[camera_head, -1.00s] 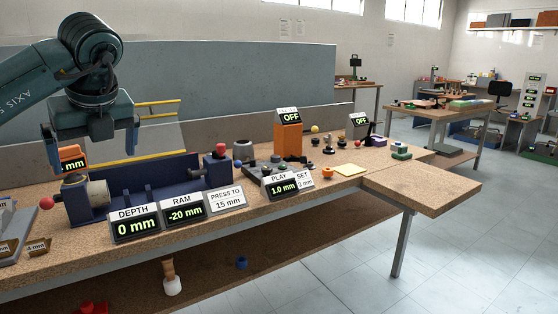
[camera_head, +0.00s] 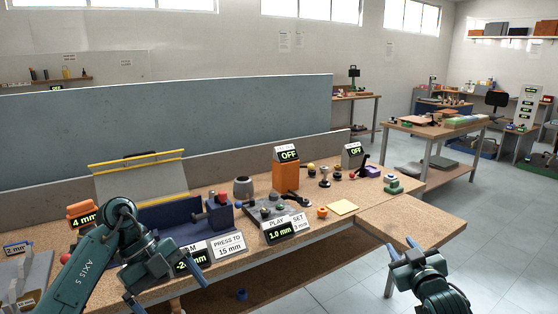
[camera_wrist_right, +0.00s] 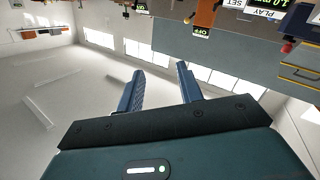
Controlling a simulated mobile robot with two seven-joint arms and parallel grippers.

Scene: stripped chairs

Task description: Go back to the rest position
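My left gripper (camera_head: 174,298) hangs over the front edge of the workbench (camera_head: 335,247) at the lower left, in front of the blue press fixture (camera_head: 170,216). Its two fingers are wide apart with nothing seen between them. My right gripper (camera_head: 401,244) is at the lower right, by the bench's right end, and its fingers point away from me. In the right wrist view its two blue fingers (camera_wrist_right: 160,82) stand apart with an empty gap. My left arm hides part of the fixture and some display signs.
The fixture, small displays (camera_head: 229,245), an orange box (camera_head: 286,176) and several knobs crowd the bench. A yellow note (camera_head: 343,207) lies near its front edge. A grey panel (camera_head: 190,125) stands behind. Open floor (camera_head: 500,215) lies to the right.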

